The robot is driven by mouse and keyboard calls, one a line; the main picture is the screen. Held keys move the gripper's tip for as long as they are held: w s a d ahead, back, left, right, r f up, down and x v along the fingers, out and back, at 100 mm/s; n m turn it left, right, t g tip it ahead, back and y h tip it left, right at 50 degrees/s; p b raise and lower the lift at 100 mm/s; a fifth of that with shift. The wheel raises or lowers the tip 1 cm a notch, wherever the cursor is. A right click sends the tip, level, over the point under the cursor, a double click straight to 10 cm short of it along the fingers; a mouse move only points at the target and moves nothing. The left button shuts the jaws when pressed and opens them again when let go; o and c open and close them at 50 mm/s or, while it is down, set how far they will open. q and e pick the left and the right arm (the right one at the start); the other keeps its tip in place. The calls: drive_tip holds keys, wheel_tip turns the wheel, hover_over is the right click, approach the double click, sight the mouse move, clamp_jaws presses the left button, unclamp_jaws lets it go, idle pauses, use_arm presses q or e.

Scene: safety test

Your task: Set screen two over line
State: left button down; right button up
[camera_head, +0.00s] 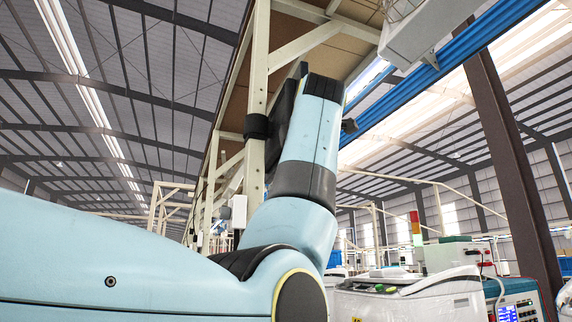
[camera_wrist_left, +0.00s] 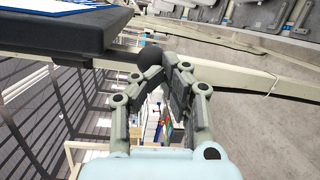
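A dark flat panel that looks like a screen (camera_wrist_left: 75,38), with a white and blue face, fills the upper left of the left wrist view. A dark round knob (camera_wrist_left: 150,57) sits beside its right edge. My left gripper (camera_wrist_left: 163,70) has its fingertips close together right at this knob; whether they grip it or only stand in front of it is unclear. In the head view my light blue arm rises to a beige post, and a dark panel (camera_head: 284,125) shows partly hidden behind its wrist. The left fingers are hidden there. My right gripper is not in view. I cannot tell which screen is number two.
The beige post (camera_head: 256,80) and overhead frame stand close to my arm. A black clamp (camera_head: 256,128) is on the post. A blue rail (camera_head: 455,62) runs above right. White machines (camera_head: 410,295) and a signal tower (camera_head: 416,228) stand at lower right. A beam (camera_wrist_left: 230,75) crosses the wrist view.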

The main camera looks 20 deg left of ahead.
use_arm(q)
drive_tip(key=shift+w+d+r, duration=0.15)
drive_tip(key=shift+w+d, duration=0.15)
drive_tip(key=shift+d, duration=0.05)
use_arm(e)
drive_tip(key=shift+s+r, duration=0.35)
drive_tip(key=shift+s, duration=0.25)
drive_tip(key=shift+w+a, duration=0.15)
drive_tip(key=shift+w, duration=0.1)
